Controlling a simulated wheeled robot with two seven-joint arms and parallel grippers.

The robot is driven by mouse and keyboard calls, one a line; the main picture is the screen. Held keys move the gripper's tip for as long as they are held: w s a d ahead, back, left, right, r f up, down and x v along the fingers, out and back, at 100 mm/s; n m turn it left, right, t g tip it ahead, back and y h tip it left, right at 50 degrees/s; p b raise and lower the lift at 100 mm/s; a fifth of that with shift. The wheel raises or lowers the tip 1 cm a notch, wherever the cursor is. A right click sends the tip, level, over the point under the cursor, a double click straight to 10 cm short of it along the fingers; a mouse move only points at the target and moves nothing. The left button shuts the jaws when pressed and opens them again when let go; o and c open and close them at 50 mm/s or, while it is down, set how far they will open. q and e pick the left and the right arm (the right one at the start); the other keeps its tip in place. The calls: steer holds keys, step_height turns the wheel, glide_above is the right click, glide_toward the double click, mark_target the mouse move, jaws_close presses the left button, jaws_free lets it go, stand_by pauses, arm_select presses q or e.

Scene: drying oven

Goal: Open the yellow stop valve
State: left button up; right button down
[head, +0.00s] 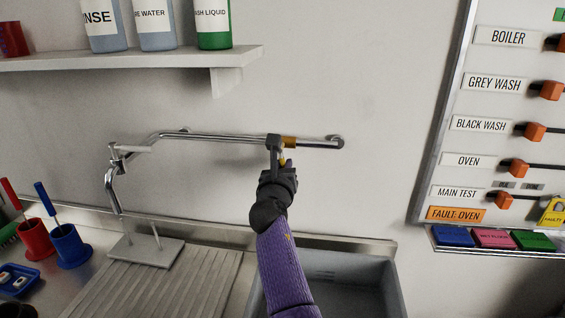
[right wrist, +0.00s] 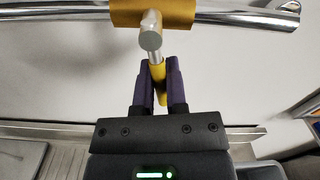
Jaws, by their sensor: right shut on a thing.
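The yellow stop valve (head: 289,142) sits on the chrome pipe that runs along the wall above the sink. It shows in the right wrist view as a yellow body (right wrist: 128,13) around the pipe, with a silver stem and a yellow lever (right wrist: 160,72) pointing down from it. My right gripper (head: 279,160) is at the valve. In the right wrist view its two purple-dark fingers (right wrist: 158,82) are shut on the yellow lever, one on each side. My left gripper is not in view.
The chrome pipe (head: 222,137) runs left to a tap over a ribbed drainer (head: 165,285). A grey sink (head: 345,275) lies below my right arm. A shelf (head: 130,59) with bottles is above left. A panel of orange switches (head: 535,132) is on the right.

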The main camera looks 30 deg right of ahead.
steer(key=n+p, duration=0.2)
steer(key=p, duration=0.1)
steer(key=s+d+n+p, duration=0.1)
steer(key=n+p, duration=0.1)
steer(key=p, duration=0.1)
steer(key=r+n+p, duration=0.1)
steer(key=n+p, duration=0.1)
steer(key=p, duration=0.1)
steer(key=shift+s+d, duration=0.15)
steer(key=shift+d, duration=0.15)
steer(key=c, duration=0.7)
jaws_free()
